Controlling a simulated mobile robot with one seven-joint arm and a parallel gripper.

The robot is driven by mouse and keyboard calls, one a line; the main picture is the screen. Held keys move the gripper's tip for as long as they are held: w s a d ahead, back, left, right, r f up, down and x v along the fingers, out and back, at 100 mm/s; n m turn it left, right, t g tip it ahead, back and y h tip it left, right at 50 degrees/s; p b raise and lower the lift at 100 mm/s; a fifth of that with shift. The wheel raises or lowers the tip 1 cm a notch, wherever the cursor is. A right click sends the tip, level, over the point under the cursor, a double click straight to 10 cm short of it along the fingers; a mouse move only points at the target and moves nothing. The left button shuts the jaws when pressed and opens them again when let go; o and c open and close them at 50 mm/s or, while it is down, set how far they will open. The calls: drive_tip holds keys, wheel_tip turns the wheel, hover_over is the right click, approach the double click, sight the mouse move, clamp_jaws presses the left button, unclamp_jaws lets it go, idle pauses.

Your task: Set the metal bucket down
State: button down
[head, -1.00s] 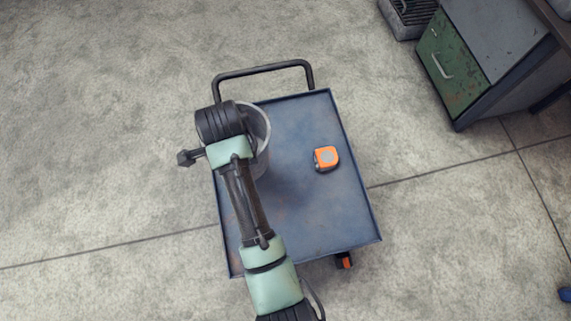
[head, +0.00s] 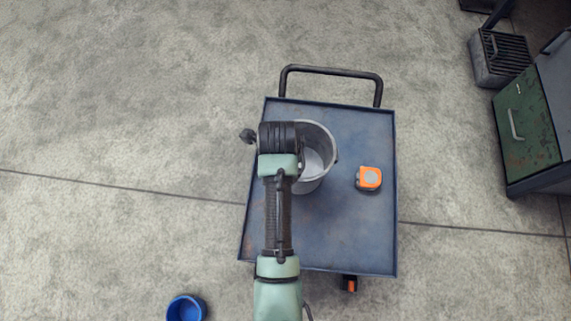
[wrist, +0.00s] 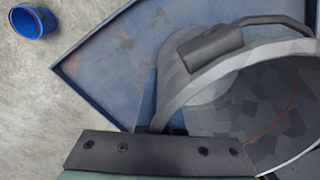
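The metal bucket (head: 317,138), grey with an open top, is over the left half of the blue cart (head: 345,245) in the head view. My arm covers its left side there. In the wrist view the bucket (wrist: 285,62) fills the right side, its dark handle bracket near the top. My gripper (wrist: 160,127) is at the bucket's near rim, with the rim between its fingers, and looks shut on it. The fingertips are hidden in the head view. I cannot tell whether the bucket's base touches the cart top.
An orange tape measure (head: 369,178) lies on the cart, right of the bucket. The cart has a raised edge and a dark push handle (head: 330,71) at the far end. A blue bucket (head: 186,308) stands on the floor at lower left. A green cabinet (head: 530,130) is at right.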

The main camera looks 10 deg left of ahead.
wheel_tip(320, 180, down, 4)
drive_tip(key=shift+f+b, duration=0.15)
drive_tip(key=shift+b, duration=0.75)
drive_tip(key=c, duration=1.5)
unclamp_jaws()
drive_tip(key=o, duration=0.4)
